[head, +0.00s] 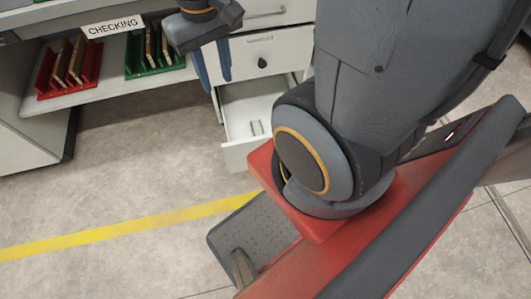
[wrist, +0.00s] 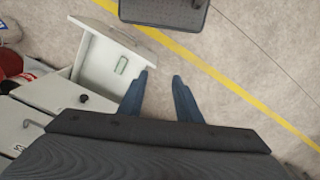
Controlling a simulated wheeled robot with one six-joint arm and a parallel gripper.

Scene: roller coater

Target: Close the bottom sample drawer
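My gripper (head: 212,76) points down beside the cabinet front, above the drawer's left side in the head view. Its blue fingers (wrist: 159,76) are apart with nothing between them. I cannot tell whether a finger touches the drawer.
A closed drawer with a dark knob (head: 262,63) sits above the open one. Left of the cabinet, a shelf holds a red rack (head: 68,82) and a green rack (head: 150,70) under a CHECKING sign (head: 112,27).

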